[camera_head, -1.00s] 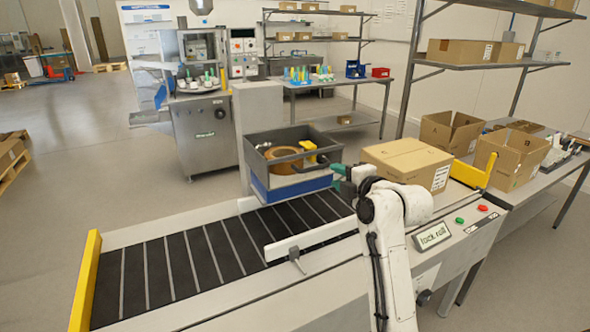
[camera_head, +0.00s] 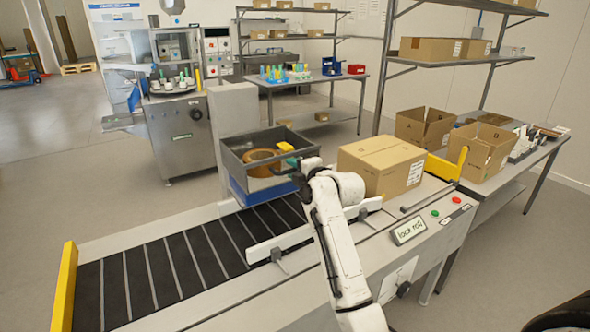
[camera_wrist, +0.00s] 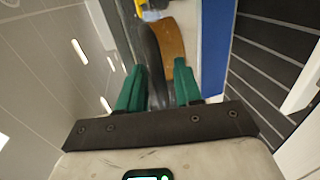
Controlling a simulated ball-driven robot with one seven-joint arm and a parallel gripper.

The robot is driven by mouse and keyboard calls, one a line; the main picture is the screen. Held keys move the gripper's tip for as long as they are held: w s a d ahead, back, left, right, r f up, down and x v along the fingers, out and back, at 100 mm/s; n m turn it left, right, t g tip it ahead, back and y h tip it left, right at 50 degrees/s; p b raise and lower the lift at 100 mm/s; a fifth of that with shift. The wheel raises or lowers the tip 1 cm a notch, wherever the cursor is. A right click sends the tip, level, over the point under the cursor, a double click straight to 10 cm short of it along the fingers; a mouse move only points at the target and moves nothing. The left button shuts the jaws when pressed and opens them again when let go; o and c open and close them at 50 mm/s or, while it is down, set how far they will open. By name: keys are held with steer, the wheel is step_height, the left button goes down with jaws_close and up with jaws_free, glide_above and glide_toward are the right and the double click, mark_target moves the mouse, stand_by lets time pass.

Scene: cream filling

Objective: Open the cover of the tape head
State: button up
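The tape head (camera_head: 225,155) is a grey open-topped box with a blue lower side (camera_head: 245,192), beyond the conveyor belt. A brown tape roll (camera_head: 262,162) and a yellow part (camera_head: 286,147) show inside it. My gripper (camera_head: 290,168) is at the right end of the tape head, with its fingers partly hidden by my arm. In the wrist view, my gripper's green fingers (camera_wrist: 159,72) are apart, with a dark curved bar (camera_wrist: 155,60) running between them. I cannot tell whether they touch it. The tape roll (camera_wrist: 172,48) and the blue side (camera_wrist: 213,60) lie to the right of the bar.
A closed cardboard box (camera_head: 385,165) sits on the conveyor to the right of the tape head. A white guide rail (camera_head: 275,240) lies along the belt (camera_head: 170,268). A "lock roll" sign (camera_head: 408,230) and green and red buttons (camera_head: 447,212) are at the front right.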

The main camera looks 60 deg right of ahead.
jaws_close()
stand_by(0.4)
